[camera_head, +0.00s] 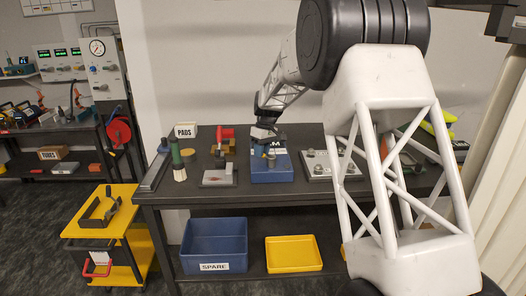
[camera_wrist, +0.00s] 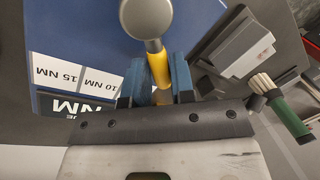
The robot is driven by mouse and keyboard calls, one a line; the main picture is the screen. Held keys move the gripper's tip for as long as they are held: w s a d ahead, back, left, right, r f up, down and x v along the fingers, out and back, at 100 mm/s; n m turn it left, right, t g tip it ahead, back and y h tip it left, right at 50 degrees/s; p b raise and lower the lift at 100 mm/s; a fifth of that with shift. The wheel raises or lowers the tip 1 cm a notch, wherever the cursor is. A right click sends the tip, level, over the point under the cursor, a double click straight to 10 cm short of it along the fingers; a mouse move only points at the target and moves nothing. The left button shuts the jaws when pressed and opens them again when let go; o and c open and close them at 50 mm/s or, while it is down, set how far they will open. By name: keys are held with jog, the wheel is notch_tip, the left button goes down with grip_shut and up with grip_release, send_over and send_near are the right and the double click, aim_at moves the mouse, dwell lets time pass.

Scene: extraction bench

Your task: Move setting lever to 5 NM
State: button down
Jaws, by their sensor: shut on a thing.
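The blue setting box (camera_head: 270,175) stands on the dark bench in the head view, and its blue top (camera_wrist: 75,30) fills the upper left of the wrist view. The setting lever (camera_wrist: 158,68) has a yellow shaft and a round grey end (camera_wrist: 143,20). My gripper (camera_wrist: 160,85) is shut on the yellow shaft, with a blue finger on each side; in the head view it is over the box (camera_head: 263,136). White labels reading 15 NM (camera_wrist: 58,70) and 10 NM (camera_wrist: 101,83) lie upside down left of the lever. No 5 NM label is visible.
A grey block (camera_wrist: 240,50) and a green-handled brush (camera_wrist: 285,115) lie to the right in the wrist view. In the head view a plate with knobs (camera_head: 328,166) sits right of the box, and a red-topped tool (camera_head: 224,135) stands left.

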dwell(0.4)
jog(key=c, duration=1)
grip_release()
jog(key=shift+r, duration=0.15)
jog(key=shift+w+d+r, duration=0.15)
jog(key=shift+r, duration=1.1)
jog(key=shift+w+d+r, duration=0.15)
jog(key=shift+w+r, duration=0.05)
jog(key=shift+r, duration=1)
jog(key=shift+w+d+r, duration=0.15)
jog(key=shift+r, duration=1.1)
